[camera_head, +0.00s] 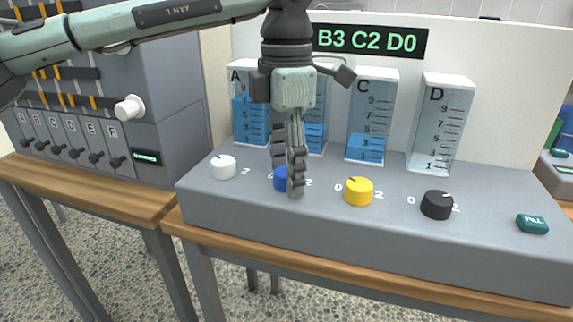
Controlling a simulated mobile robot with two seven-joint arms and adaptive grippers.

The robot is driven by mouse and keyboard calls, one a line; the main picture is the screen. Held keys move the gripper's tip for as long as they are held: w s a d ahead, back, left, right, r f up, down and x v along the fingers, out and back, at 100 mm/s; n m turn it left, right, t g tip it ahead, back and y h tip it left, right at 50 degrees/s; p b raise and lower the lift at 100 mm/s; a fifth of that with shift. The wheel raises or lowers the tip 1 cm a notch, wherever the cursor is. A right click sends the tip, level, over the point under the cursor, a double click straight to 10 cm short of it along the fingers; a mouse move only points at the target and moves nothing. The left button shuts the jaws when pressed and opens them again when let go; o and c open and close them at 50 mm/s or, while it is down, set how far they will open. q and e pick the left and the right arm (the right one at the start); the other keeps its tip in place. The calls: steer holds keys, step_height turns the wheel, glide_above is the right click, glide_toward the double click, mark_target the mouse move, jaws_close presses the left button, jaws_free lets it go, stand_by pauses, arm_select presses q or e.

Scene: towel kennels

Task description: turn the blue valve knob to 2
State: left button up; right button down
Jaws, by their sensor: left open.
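The blue valve knob (281,180) sits on the sloped grey console, second from the left, below the second tank. It is partly hidden behind my left gripper (290,188), so its pointer cannot be seen. Only part of a "2" label shows to its right. My left gripper points down in front of and over the knob, fingers at its right side. It is open; whether it touches the knob I cannot tell. My right gripper is not in view.
A white knob (223,167), a yellow knob (358,191) and a black knob (437,205) share the console (330,235) with a green button (532,224). Tanks A (251,110), C (371,115) and D (440,125) stand behind. A sign (367,41) reads "B3 C2 D0".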

arm_select(q)
step_height(320, 180, up, 12)
stand_by(0.6)
